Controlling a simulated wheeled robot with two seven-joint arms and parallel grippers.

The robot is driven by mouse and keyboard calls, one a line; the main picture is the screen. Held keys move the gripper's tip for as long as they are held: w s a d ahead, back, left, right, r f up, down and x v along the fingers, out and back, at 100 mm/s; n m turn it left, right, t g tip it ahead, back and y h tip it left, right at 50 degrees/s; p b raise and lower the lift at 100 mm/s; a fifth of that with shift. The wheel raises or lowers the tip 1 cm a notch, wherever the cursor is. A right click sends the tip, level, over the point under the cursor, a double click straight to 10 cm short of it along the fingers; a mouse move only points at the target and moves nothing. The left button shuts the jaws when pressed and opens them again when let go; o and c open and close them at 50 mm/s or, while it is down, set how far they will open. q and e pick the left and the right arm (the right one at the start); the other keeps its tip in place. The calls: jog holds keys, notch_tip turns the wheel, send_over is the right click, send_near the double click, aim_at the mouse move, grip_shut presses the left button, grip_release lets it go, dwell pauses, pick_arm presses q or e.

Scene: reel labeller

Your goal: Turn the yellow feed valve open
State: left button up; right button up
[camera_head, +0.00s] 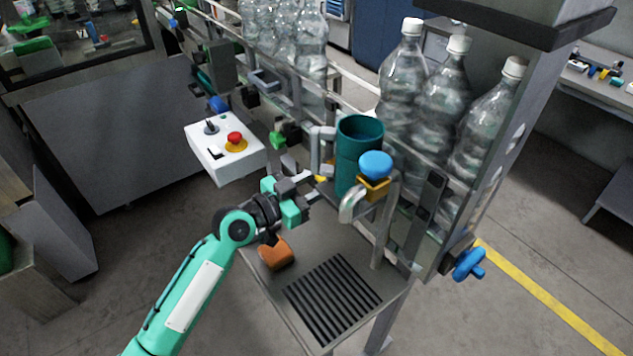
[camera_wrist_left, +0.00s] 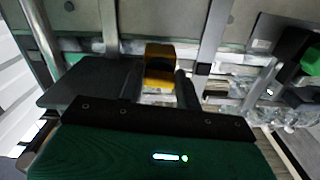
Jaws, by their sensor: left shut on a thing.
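The yellow feed valve's handle shows in the wrist view (camera_wrist_left: 159,62) as a yellow block between my left gripper's fingers. In the head view only a small yellow bit (camera_head: 322,178) shows past the fingertips, beside the teal cylinder (camera_head: 352,160). My left gripper (camera_head: 312,179) reaches in from the lower left and is shut on the yellow handle. The handle's base and the pipe behind it are mostly hidden. My right gripper is in neither view.
A blue knob (camera_head: 376,164) on a yellow-orange fitting stands right of the cylinder. A white control box (camera_head: 222,160) with a red button is left of the gripper. Clear bottles (camera_head: 440,100) stand behind.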

pick_arm(q)
jog(key=shift+n, duration=0.7)
jog(key=o, duration=1)
jog(key=b+v, duration=0.5)
jog(key=v, duration=0.9)
jog(key=shift+r, duration=0.1)
